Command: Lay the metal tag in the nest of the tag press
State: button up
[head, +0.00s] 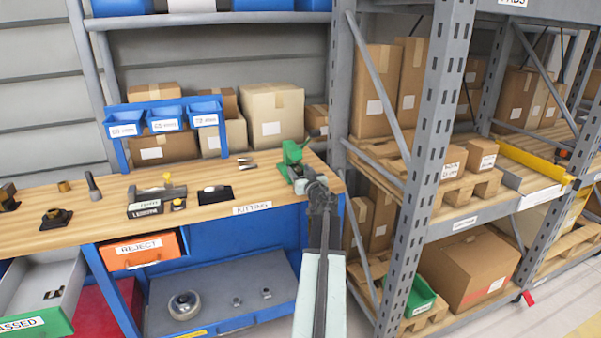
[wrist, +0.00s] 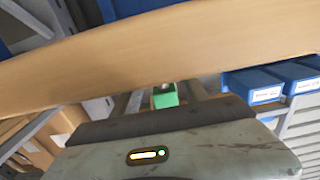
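The green tag press (head: 293,160) stands at the right end of the wooden bench. My gripper (head: 319,188) is at the bench's right front corner, just in front of the press and partly covering its base. In the wrist view, my two grey fingers (wrist: 160,98) stand apart, with a green part (wrist: 165,96) showing between them, seemingly the press. No tag shows between the fingers. I cannot make out the metal tag for sure; a small pale piece lies on the black mat (head: 224,196) left of the press. The nest is too small to see.
The bench (head: 120,215) also carries a labelled fixture (head: 158,201), a dark block (head: 56,217) and small metal pieces (head: 246,163). Blue bins (head: 165,118) and cartons stand behind. A steel rack post (head: 432,150) rises to the right of my arm. An orange reject bin (head: 140,251) hangs below.

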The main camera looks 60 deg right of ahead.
jog(key=v, duration=0.7)
jog(key=shift+s+a, duration=0.3)
jog(key=shift+s, duration=0.1)
